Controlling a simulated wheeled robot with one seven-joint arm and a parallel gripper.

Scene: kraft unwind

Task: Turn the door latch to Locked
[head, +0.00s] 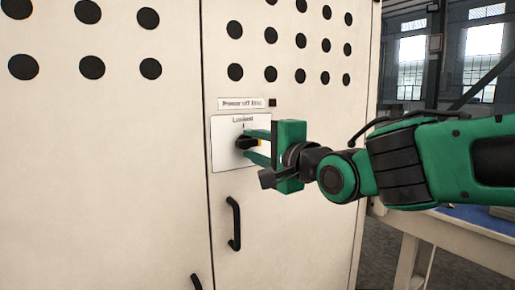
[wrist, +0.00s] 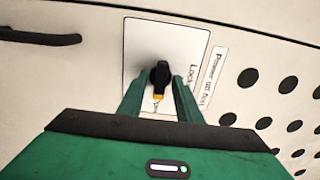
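The door latch is a black knob (head: 246,142) on a white plate (head: 229,160), with a yellow mark (head: 261,143) at its right end. "Locked" is printed at the plate's top, above the knob, so the yellow mark points right, away from that word. In the wrist view the knob (wrist: 161,75) stands between the two green fingers, its yellow end toward my gripper. My gripper (head: 257,146) is open, one finger above and one below the knob, with small gaps visible. A second printed word by the yellow end is partly hidden.
A "Power off first" label (head: 242,103) is above the plate. A black door handle (head: 234,223) projects below it, and it also shows in the wrist view (wrist: 38,37). Round black holes mark the pale cabinet door. A table (head: 462,222) stands to the right.

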